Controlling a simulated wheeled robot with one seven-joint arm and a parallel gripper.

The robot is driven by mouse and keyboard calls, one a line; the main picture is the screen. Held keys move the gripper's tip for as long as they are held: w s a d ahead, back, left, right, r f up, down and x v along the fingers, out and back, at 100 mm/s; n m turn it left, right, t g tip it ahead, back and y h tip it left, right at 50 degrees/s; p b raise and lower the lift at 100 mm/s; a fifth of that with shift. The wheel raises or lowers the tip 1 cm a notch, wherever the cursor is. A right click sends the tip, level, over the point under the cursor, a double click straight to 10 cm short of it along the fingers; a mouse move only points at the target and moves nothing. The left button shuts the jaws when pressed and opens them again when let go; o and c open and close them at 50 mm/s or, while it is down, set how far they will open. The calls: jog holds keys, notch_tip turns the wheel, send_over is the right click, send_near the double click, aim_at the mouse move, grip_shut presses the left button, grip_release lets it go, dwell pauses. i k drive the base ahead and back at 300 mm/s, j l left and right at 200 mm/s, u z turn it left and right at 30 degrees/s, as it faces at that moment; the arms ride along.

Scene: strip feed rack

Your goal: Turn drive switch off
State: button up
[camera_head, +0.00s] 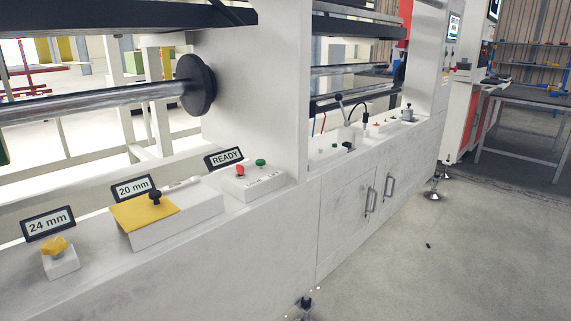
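No control carries a readable "drive" label, so I cannot tell which one is the drive switch. A yellow knob (55,245) sits on a small white block at the front left, beside a "24 mm" sign (48,224). A black knob (155,197) stands on a yellow plate (135,222) on a white sloped box, by a "20 mm" sign (134,189). A red button (239,170) and a green button (260,162) sit on a white box below a "READY" sign (224,157). My gripper is not in view.
A black-knobbed lever (339,100) and small controls stand farther along the white ledge. A metal roller (90,104) with a black disc (196,84) runs above it. A white upright (275,90) divides the ledge. Open grey floor (470,250) lies to the right.

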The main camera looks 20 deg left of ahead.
aim_at(240, 169)
jog(key=i+u, duration=0.15)
jog(key=i, duration=0.35)
jog(key=i+l+u, duration=0.1)
jog(key=i, duration=0.35)
jog(key=i+l+u, duration=0.15)
jog(key=i, duration=0.35)
jog(key=i+l+u, duration=0.1)
jog(key=i, duration=0.35)
jog(key=l+u, duration=0.15)
jog(key=u, duration=3.6)
jog(key=l+z, duration=0.1)
jog(key=z, duration=1.4)
